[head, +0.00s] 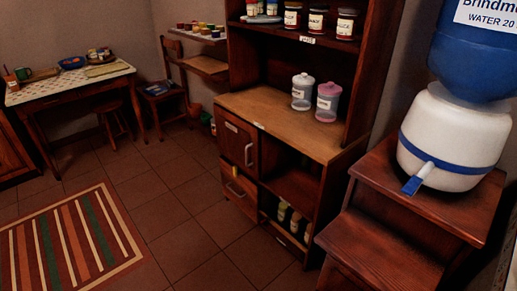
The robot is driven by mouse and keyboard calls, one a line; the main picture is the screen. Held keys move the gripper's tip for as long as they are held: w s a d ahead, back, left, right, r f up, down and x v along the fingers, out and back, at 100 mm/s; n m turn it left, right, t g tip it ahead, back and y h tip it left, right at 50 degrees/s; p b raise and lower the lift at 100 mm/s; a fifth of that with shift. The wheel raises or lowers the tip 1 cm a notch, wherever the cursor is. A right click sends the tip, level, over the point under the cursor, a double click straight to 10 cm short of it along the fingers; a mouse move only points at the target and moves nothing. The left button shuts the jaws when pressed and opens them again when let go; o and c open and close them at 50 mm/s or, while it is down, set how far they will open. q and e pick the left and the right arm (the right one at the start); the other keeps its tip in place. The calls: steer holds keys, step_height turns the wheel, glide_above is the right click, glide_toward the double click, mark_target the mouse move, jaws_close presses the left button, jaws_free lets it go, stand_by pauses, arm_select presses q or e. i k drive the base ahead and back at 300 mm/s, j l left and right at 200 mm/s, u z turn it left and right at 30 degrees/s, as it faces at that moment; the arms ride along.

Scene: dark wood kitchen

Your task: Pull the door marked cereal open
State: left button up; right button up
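A dark wood cabinet (262,112) stands right of the middle in the head view. On its front, upper left, is a small wooden door (236,142) that looks shut. I cannot tell whether this label says cereal. Below it is another wooden front (238,192) with a handle, and something yellow at its top edge. Neither of my grippers is in view.
Two lidded jars (302,92) stand on the cabinet's counter. A stepped wooden stand (440,200) with a water dispenser (455,138) is close on the right. A striped rug (70,240) lies at left. The tiled floor (185,240) before the cabinet is clear.

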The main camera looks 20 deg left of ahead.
mark_target(238, 140)
steer(key=i+j+z, duration=0.1)
steer(key=j, duration=0.25)
steer(key=i+j+z, duration=0.1)
steer(key=j, duration=0.25)
steer(key=i+j, duration=0.25)
steer(key=i+j+z, duration=0.15)
steer(key=j, duration=0.35)
steer(key=j+z, duration=0.1)
steer(key=j, duration=0.25)
steer(key=i+j+z, duration=0.1)
steer(key=j, duration=0.3)
steer(key=i+j, duration=0.1)
steer(key=j, duration=0.35)
steer(key=i+j, duration=0.15)
steer(key=j, duration=0.3)
steer(key=i+j, duration=0.1)
steer(key=j, duration=0.4)
steer(key=i+j, duration=0.1)
steer(key=j, duration=0.35)
steer(key=i+j, duration=0.15)
steer(key=j, duration=0.3)
steer(key=i+j, duration=0.1)
steer(key=j, duration=0.35)
